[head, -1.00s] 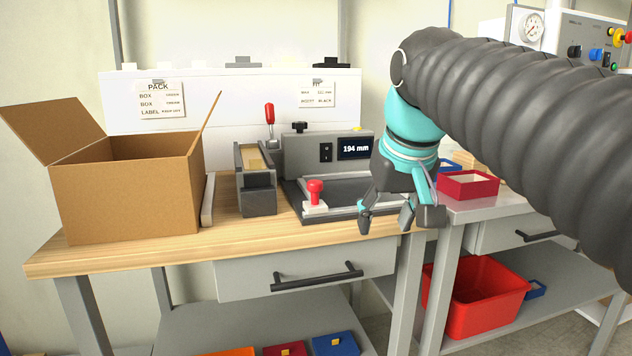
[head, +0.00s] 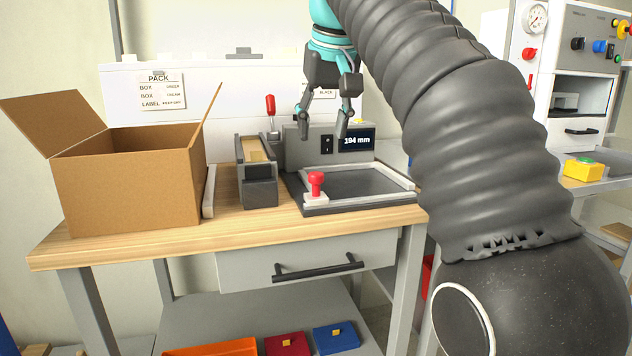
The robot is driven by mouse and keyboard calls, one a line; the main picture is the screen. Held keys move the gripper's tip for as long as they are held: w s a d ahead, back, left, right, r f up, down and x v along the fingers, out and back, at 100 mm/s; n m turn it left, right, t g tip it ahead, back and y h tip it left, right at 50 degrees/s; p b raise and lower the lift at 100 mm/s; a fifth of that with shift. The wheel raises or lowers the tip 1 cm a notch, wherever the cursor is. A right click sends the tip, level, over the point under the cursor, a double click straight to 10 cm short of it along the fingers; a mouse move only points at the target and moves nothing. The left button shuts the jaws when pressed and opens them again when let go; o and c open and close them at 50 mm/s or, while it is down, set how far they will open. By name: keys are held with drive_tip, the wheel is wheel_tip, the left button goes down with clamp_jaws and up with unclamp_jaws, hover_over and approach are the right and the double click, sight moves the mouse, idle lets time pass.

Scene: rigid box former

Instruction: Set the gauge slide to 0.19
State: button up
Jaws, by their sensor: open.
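The gauge slide is a white block with a red knob (head: 316,184), at the front left corner of a dark, shallow gauge bed (head: 360,184) with pale rails. The grey housing behind it carries a display (head: 357,140) that reads 194 mm. My gripper (head: 324,138) is open and empty, pointing down above and behind the red knob, in front of the housing in the picture. It is apart from the knob and covers part of the housing.
An open cardboard box (head: 130,187) stands at the left of the wooden bench. A tape dispenser (head: 257,172) and a red-handled lever (head: 271,108) are left of the gauge. My arm hides much of the right side.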

sight(317, 174)
drive_tip(key=b+x, duration=0.3)
drive_tip(key=x, duration=0.8)
drive_tip(key=shift+w+f+b, duration=0.1)
drive_tip(key=shift+f+b, duration=0.05)
drive_tip(key=shift+b, duration=0.25)
clamp_jaws()
